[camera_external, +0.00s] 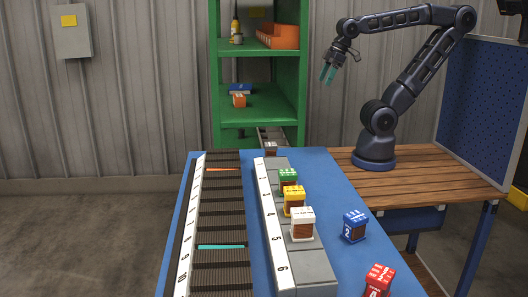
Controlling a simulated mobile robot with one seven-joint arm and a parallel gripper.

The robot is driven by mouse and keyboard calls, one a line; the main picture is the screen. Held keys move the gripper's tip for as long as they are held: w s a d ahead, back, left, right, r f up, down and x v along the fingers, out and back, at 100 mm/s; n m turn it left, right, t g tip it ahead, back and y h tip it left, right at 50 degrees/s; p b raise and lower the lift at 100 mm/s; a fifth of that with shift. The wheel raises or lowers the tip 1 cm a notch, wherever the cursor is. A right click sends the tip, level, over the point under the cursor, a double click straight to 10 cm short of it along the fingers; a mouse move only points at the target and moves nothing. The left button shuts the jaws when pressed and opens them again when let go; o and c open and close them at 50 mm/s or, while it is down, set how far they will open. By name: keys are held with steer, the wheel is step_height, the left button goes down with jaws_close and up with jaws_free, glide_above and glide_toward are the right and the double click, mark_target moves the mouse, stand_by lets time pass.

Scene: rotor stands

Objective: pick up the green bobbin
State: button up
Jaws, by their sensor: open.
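The green bobbin (288,177) is a small block with a green and white top. It sits upright on the grey stepped stand (318,268), beside the white numbered strip, behind the yellow bobbin (293,202). My gripper (328,73) has teal fingertips that point down. It is open and empty, high above and behind the table, well apart from the green bobbin.
A white bobbin (302,225) stands in front of the yellow one. A blue bobbin (354,226) and a red bobbin (378,281) stand on the blue table (338,195) at right. A dark ribbed rack (222,222) lies left; a green shelf (213,75) stands behind.

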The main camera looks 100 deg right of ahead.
steer(key=w+a+r+n+g, duration=0.1)
steer(key=w+a+n, duration=0.3)
steer(key=w+a, duration=0.3)
steer(key=n+g, duration=0.4)
steer(key=n, duration=1)
glide_above(288, 172)
steer(key=f, duration=1.3)
steer(key=shift+w+d+f, duration=0.1)
steer(key=shift+w+d, duration=0.15)
steer(key=shift+a+f, duration=0.1)
steer(key=shift+f, duration=0.15)
steer(key=shift+s+a+f, duration=0.1)
steer(key=shift+f, duration=2.5)
steer(key=shift+s+f, duration=0.1)
steer(key=shift+f, duration=2.5)
steer(key=shift+c, duration=0.2)
steer(key=c, duration=1.2)
